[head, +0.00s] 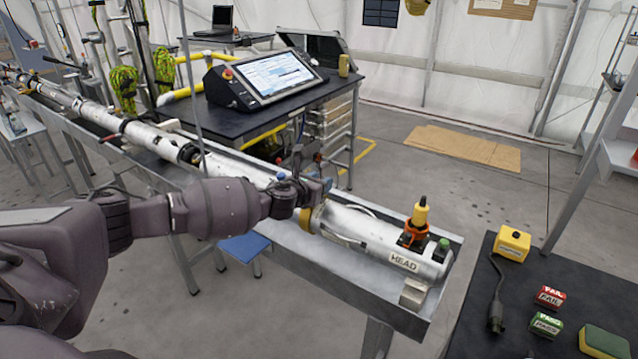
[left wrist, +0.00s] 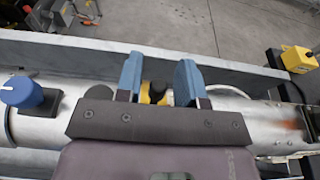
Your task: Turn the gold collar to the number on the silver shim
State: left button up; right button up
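The gold collar (head: 306,219) is a band around the silver tube (head: 362,232) in the head view, partly hidden by my left gripper (head: 318,188). In the left wrist view the collar (left wrist: 152,98) shows between the two blue fingers of my left gripper (left wrist: 159,70), with a black knob (left wrist: 157,90) on it. The fingers are apart, one on each side of the knob, with a visible gap on both sides. I cannot make out the silver shim or any number on the collar. My right gripper is not in view.
The tube lies in a metal trough (head: 300,252), its near end labelled HEAD. A dark table (head: 470,320) at the right holds a yellow box (head: 512,244), red and green blocks and a cable. A console (head: 262,80) stands on a table behind.

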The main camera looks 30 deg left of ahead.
pick_arm(q)
jog(key=shift+o, duration=0.3)
jog(key=shift+s, duration=0.15)
jog(key=shift+s, duration=0.15)
jog(key=v, duration=1)
jog(key=shift+s, duration=0.2)
jog(key=shift+a+r, duration=0.1)
jog(key=shift+r, duration=0.05)
